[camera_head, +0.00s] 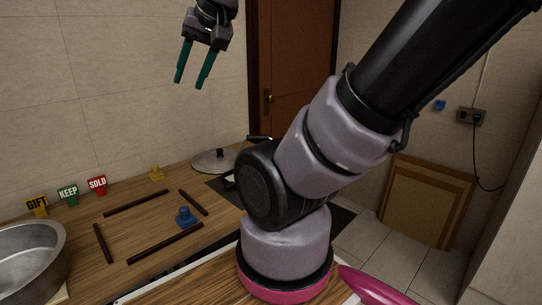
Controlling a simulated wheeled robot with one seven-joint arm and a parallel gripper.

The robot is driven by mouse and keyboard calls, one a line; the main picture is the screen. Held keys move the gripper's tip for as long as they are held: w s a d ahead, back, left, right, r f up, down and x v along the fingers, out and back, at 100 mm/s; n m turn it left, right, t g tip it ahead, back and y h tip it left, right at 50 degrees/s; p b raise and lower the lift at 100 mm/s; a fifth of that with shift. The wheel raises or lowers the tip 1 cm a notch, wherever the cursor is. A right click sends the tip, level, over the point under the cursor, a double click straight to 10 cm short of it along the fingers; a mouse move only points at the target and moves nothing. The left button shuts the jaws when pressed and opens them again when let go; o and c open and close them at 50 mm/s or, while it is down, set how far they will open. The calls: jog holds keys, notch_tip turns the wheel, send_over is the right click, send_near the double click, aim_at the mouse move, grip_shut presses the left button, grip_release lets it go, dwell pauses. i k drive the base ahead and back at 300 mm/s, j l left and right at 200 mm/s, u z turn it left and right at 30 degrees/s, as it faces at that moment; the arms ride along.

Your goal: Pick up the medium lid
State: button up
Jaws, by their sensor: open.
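My gripper (189,84) is raised high in front of the tiled wall, at the top of the head view. Its two green fingers point down, are apart and hold nothing. A round silver lid (207,162) with a dark knob is at the back right of the wooden counter, well below and slightly right of the gripper. My arm stands close to its right and hides what lies behind. It is the only lid I can make out; I cannot tell its size class or whether it rests on a pan.
A metal pan (30,262) is at the left edge. Signs reading GIFT (37,205), KEEP (68,194) and SOLD (97,185) line the wall. Dark strips (165,243) frame an area with a blue piece (185,217); a yellow piece (157,173) stands behind.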

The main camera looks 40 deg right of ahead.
aim_at(218, 160)
jog(key=z, duration=0.65)
jog(key=i+l+u, duration=0.3)
jog(key=l, duration=0.35)
jog(key=i+l+u, duration=0.1)
jog(key=i+l, duration=0.15)
jog(key=l, duration=0.15)
jog(key=i+l+u, duration=0.15)
jog(key=l, duration=0.2)
jog(key=i+l+u, duration=0.15)
jog(key=l, duration=0.25)
jog(key=l+u, duration=0.15)
jog(key=l, duration=0.25)
jog(key=i, duration=0.05)
